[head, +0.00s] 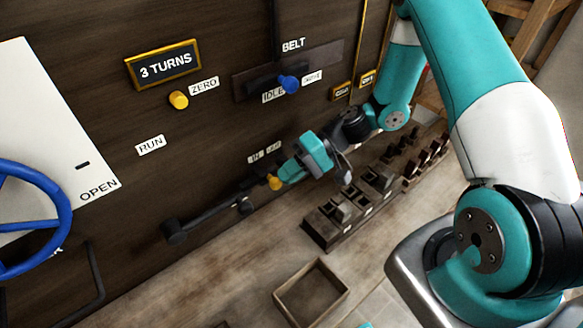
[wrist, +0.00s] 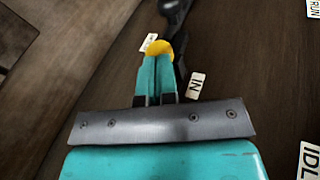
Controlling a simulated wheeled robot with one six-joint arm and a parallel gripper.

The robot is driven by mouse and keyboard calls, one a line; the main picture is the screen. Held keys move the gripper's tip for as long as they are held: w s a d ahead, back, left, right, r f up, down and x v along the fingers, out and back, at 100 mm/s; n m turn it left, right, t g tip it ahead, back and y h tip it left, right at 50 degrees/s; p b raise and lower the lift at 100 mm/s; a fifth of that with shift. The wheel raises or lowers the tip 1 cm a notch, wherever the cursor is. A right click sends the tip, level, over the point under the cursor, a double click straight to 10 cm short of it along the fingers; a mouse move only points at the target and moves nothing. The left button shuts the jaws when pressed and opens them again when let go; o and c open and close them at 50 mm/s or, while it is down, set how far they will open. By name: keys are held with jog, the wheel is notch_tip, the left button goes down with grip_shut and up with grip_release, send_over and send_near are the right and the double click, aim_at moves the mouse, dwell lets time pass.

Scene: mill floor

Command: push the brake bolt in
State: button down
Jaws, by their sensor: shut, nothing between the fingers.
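The brake bolt is a dark bar (head: 218,207) low on the wooden panel, with a yellow knob (head: 273,183) at its right end. The knob also shows in the wrist view (wrist: 163,47), just beyond my fingertips. My gripper (head: 282,178) is shut and empty, with its tips at the right side of the knob. In the wrist view my fingertips (wrist: 157,59) overlap the knob's near edge; I cannot tell whether they press on it. The IN label (head: 256,156) and the OUT label (head: 274,146) sit above the bolt.
A blue handwheel (head: 35,190) is at the left. A yellow knob (head: 179,99) and a blue belt knob (head: 289,84) sit higher on the panel. Below stand a rack of dark blocks (head: 318,229) and an open wooden box (head: 284,304).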

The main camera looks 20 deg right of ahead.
jog(key=shift+s+a, duration=0.1)
jog(key=shift+a, duration=0.05)
jog(key=shift+r, duration=0.1)
jog(key=b+v, duration=0.2)
jog(key=v, duration=1.2)
jog(key=shift+w, duration=0.2)
